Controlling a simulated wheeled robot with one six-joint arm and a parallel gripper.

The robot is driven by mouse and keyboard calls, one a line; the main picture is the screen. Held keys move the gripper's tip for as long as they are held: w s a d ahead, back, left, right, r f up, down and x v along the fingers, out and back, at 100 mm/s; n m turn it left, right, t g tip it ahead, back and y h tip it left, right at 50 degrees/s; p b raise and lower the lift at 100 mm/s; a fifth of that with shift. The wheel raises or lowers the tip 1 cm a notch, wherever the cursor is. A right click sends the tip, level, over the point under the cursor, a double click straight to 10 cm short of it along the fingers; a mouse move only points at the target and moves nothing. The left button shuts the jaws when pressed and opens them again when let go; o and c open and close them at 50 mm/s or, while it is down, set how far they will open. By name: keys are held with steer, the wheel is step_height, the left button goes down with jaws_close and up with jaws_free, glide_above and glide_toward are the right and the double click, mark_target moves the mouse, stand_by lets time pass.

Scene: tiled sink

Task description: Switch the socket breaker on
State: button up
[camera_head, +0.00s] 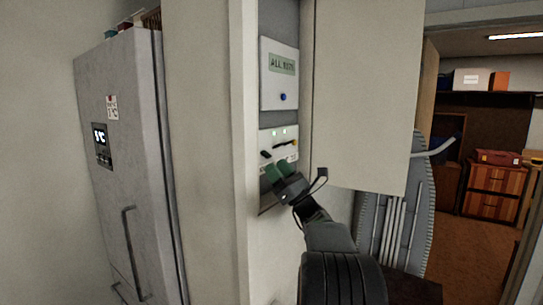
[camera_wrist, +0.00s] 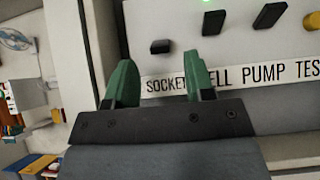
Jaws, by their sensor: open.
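The breaker panel (camera_head: 265,138) is a white plate in a wall recess. In the wrist view its label strip (camera_wrist: 290,74) reads "SOCKE…", then "…ELL PUMP" and "TES…"; a finger covers part of it. The socket breaker (camera_wrist: 161,47) is the small black switch at the left of the row, above "SOCKE…". It looks lower and stubbier than the two black switches (camera_wrist: 213,22) to its right. My gripper (camera_head: 279,171) has green fingers and is open and empty. In the wrist view the gripper (camera_wrist: 160,70) has the socket breaker just beyond the gap between its fingertips; contact cannot be told.
A yellow switch (camera_wrist: 312,20) is at the right of the row. Above the panel is a white box (camera_head: 280,85) with a display and a blue button (camera_head: 283,97). An open cabinet door (camera_head: 362,90) stands right of the recess, close to my arm. A fridge (camera_head: 118,150) is left.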

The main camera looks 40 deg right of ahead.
mark_target(266, 155)
steer(key=shift+p+x, duration=0.4)
steer(key=shift+x, duration=1.2)
jaws_close()
